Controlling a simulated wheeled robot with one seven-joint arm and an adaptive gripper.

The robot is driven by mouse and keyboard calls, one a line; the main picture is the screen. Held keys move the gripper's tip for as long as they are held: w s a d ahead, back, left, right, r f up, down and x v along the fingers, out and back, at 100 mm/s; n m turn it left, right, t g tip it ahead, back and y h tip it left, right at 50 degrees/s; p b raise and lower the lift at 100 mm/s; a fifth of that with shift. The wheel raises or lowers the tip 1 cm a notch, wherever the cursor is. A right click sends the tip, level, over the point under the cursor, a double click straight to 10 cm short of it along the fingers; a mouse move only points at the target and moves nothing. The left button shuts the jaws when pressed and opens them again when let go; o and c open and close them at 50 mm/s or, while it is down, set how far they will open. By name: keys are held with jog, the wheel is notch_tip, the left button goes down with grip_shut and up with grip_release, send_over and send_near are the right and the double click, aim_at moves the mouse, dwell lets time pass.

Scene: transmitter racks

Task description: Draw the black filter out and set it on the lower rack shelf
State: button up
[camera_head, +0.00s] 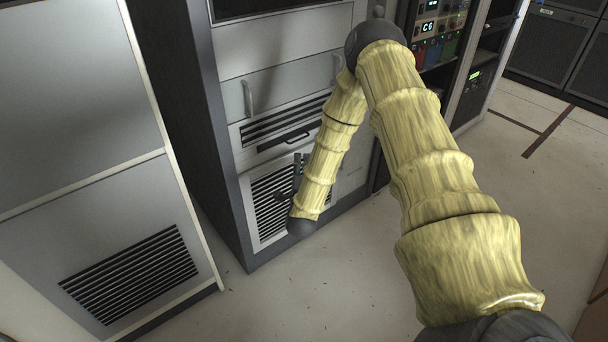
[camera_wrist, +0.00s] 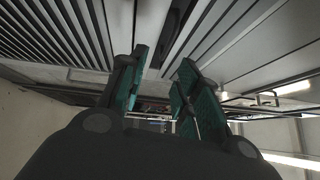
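The rack front in the head view has a dark slatted opening (camera_head: 285,121) with a black handle (camera_head: 298,137) just below it. A second dark slatted grille (camera_head: 268,205) sits lower, partly hidden by my arm. I cannot tell which of these parts is the black filter. My gripper (camera_wrist: 158,88) shows in the wrist view with its two teal-padded fingers apart and nothing seen between them. Slatted panels and a dark recess (camera_wrist: 177,30) lie beyond the fingertips. In the head view my gripper is mostly hidden behind my forearm, close to the rack front.
A grey cabinet (camera_head: 75,90) with a vent stands at the left. Racks with lit displays (camera_head: 428,27) stand to the right of the grey rack. The floor (camera_head: 320,285) in front is clear. No separate lower shelf can be made out.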

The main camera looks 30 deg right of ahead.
jog(key=shift+m+h, duration=0.4)
jog(key=shift+m, duration=0.1)
jog(key=x, duration=0.5)
jog(key=b+x, duration=0.1)
jog(key=x, duration=0.5)
jog(key=shift+d+r, duration=0.15)
jog(key=shift+d, duration=0.3)
grip_shut()
